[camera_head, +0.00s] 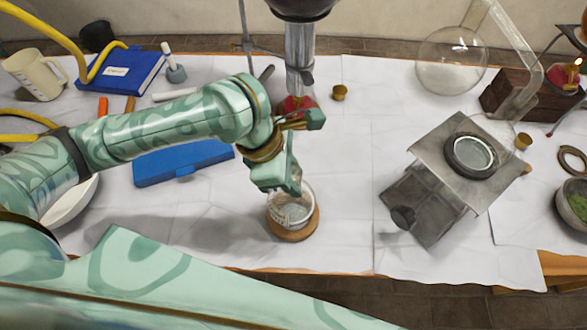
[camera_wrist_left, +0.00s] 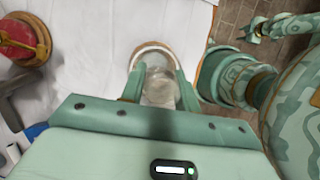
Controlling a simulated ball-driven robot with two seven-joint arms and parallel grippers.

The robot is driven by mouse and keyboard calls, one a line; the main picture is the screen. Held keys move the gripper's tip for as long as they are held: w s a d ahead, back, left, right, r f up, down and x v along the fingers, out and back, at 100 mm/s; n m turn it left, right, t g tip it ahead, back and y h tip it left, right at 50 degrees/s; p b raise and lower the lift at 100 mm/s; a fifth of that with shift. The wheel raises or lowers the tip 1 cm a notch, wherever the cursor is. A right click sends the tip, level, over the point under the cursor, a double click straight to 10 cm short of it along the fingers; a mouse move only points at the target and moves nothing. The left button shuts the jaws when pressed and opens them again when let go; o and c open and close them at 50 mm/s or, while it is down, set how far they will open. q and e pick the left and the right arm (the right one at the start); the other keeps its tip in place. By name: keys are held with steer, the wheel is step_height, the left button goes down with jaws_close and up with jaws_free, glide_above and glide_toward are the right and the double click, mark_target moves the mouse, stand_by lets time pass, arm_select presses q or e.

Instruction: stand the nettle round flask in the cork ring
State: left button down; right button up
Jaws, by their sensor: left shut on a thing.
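The clear round flask (camera_head: 291,210) is between the fingers of my left gripper (camera_head: 287,187), which is shut on it. The flask is over the tan cork ring (camera_head: 290,236), whose front rim shows below the glass. In the left wrist view the flask (camera_wrist_left: 158,92) sits between the two green fingers, with the ring (camera_wrist_left: 152,46) showing beyond it. I cannot tell whether the flask's base rests in the ring or is slightly above it. What seems to be my right gripper (camera_wrist_left: 254,28) shows small in the left wrist view, its jaws unclear.
A blue case (camera_head: 183,165) lies left of the ring, under my left arm. A red-based stand (camera_head: 298,103) is behind my gripper. A metal stand with a round plate (camera_head: 450,150) is to the right. The white cloth between is clear.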

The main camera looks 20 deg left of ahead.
arm_select(q)
steer(key=shift+r, duration=0.1)
stand_by(0.6)
steer(key=shift+d+p, duration=0.25)
steer(key=shift+p, duration=0.15)
steer(key=shift+f+b, duration=0.45)
steer(key=shift+f, duration=1.25)
stand_by(4.0)
steer(key=c, duration=0.9)
jaws_free()
steer(key=shift+c, duration=0.2)
